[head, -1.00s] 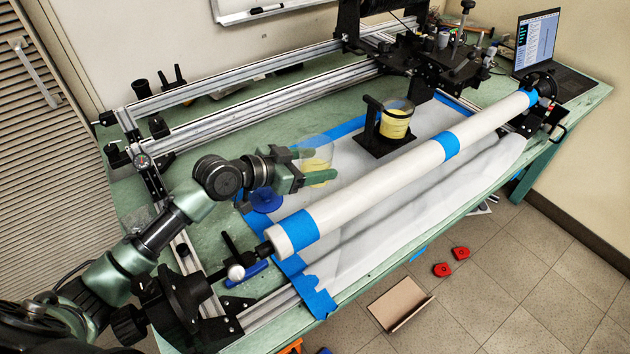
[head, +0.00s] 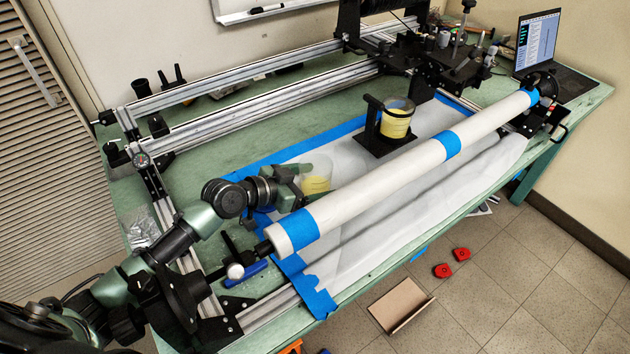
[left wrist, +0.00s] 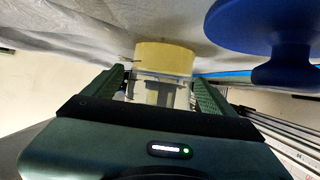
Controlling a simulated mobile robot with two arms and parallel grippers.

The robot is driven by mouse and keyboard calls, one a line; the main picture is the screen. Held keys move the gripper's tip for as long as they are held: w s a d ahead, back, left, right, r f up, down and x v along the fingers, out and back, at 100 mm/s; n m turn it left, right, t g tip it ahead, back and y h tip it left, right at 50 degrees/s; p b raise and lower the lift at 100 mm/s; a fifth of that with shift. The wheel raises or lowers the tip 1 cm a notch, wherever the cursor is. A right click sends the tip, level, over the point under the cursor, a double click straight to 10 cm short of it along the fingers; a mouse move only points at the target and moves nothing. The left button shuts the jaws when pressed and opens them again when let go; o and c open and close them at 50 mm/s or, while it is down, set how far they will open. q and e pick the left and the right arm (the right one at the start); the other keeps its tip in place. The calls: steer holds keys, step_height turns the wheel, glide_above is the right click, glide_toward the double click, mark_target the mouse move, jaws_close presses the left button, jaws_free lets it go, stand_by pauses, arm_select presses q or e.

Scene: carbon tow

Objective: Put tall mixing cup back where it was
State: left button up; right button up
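The tall mixing cup (head: 317,177) is clear with yellow contents low inside. It stands upright on the white-covered part of the table, behind the near end of the long white roller. My left gripper (head: 306,182) is low beside it, on its left. In the left wrist view the cup (left wrist: 163,62) appears between and beyond the spread fingertips (left wrist: 160,82), with a gap showing on the left side. The gripper looks open; the far finger's contact is unclear. My right gripper is not in view.
The white roller (head: 370,189) with blue tape bands runs close by on the right. A second yellow-filled cup (head: 396,123) sits in a black holder (head: 374,141). A blue round object (left wrist: 265,22) is near my gripper.

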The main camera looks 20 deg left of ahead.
arm_select(q)
steer(key=shift+r, duration=0.15)
steer(key=b+v, duration=0.1)
steer(key=v, duration=1)
steer(key=shift+s+a, duration=0.1)
steer(key=shift+s+a+r, duration=0.15)
steer(key=shift+s+r, duration=0.1)
steer(key=shift+r, duration=0.05)
